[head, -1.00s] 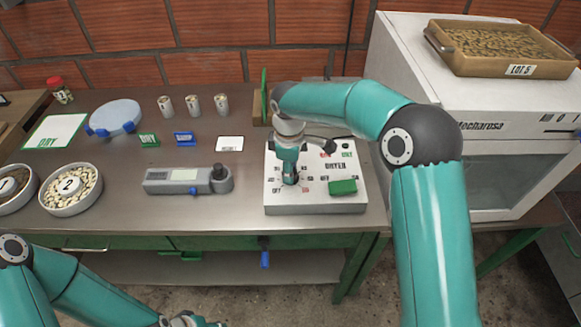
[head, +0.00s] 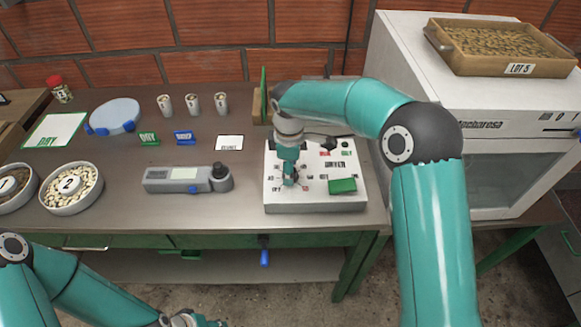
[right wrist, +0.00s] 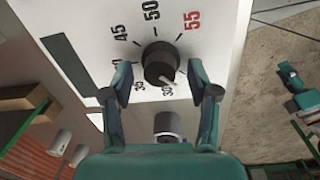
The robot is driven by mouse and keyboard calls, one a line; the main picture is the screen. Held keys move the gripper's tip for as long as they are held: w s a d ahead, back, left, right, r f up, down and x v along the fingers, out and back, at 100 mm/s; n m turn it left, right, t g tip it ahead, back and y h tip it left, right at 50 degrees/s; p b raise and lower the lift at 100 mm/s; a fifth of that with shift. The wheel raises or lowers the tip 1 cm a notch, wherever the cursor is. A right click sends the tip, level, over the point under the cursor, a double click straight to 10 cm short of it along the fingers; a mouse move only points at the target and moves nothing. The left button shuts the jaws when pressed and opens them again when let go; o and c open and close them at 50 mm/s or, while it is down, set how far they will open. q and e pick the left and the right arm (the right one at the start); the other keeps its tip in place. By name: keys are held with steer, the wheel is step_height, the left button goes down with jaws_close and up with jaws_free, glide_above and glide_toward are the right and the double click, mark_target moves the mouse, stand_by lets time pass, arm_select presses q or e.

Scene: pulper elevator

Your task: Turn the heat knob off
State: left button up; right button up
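The dryer panel (head: 355,197) is a white box on the bench with printed dials and a green block. A black round knob (right wrist: 158,62) shows in the right wrist view, with 45, 50 and a red 55 printed around it. A light mark on the knob points down and slightly right in that view. My right gripper (head: 290,184) is over the panel's left dial. In the right wrist view its fingers (right wrist: 160,80) are spread on either side of the knob, with gaps showing. My left gripper (head: 190,321) is at the bottom edge, mostly cut off.
A grey handheld meter (head: 175,181) lies left of the panel. The green block (head: 342,187) sits right of the dial. The white machine (head: 440,100) with a tray of beans (head: 505,50) stands at right. A second small cylinder (right wrist: 168,124) is near my right palm.

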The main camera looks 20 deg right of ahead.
step_height(320, 180, up, 12)
steer(key=shift+s, duration=0.25)
stand_by(0.4)
steer(key=shift+a+f, duration=0.1)
stand_by(0.3)
